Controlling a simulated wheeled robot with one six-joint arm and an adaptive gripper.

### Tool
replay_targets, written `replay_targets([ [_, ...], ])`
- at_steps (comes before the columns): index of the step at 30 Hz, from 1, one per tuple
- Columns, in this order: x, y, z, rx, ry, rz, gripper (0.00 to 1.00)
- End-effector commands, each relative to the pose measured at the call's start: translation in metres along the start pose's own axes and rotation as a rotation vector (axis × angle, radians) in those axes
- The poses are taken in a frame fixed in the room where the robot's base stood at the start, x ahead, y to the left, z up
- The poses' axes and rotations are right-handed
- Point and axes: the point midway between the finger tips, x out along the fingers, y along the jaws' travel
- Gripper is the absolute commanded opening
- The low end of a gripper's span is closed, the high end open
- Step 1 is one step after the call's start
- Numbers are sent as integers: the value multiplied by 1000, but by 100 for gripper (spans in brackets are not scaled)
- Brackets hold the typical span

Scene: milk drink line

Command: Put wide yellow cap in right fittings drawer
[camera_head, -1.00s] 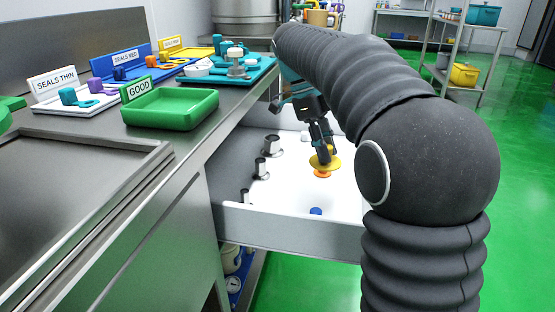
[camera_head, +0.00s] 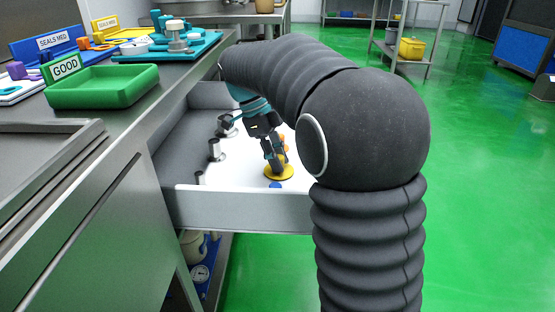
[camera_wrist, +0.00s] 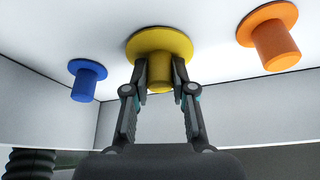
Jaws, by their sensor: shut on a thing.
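The wide yellow cap (camera_head: 279,172) is a broad disc with a round stem. My gripper (camera_head: 275,160) is shut on it, low inside the open drawer (camera_head: 241,208). In the wrist view the fingers (camera_wrist: 160,85) grip the stem of the yellow cap (camera_wrist: 159,42), and its disc lies at or very close to the white drawer floor. I cannot tell whether it touches. A blue cap (camera_wrist: 87,78) stands to the left and an orange cap (camera_wrist: 270,36) to the right, both apart from it.
Metal fittings (camera_head: 215,149) stand along the drawer's left side. The drawer's front wall is close to the cap. A green tray (camera_head: 103,88) labelled GOOD and a teal tray (camera_head: 166,50) are on the steel counter at left. Green floor lies open at right.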

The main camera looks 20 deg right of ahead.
Motion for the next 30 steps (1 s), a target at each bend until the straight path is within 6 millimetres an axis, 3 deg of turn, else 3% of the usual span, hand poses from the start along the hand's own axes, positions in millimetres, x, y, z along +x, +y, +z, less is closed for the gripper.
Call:
replay_targets([
  [8,2,0,1,0,0,0,0],
  [9,2,0,1,0,0,0,27],
  [12,2,0,0,0,0,0,50],
  [23,-3,0,-1,1,0,0,50],
  [30,-36,-1,-1,0,-2,-2,50],
])
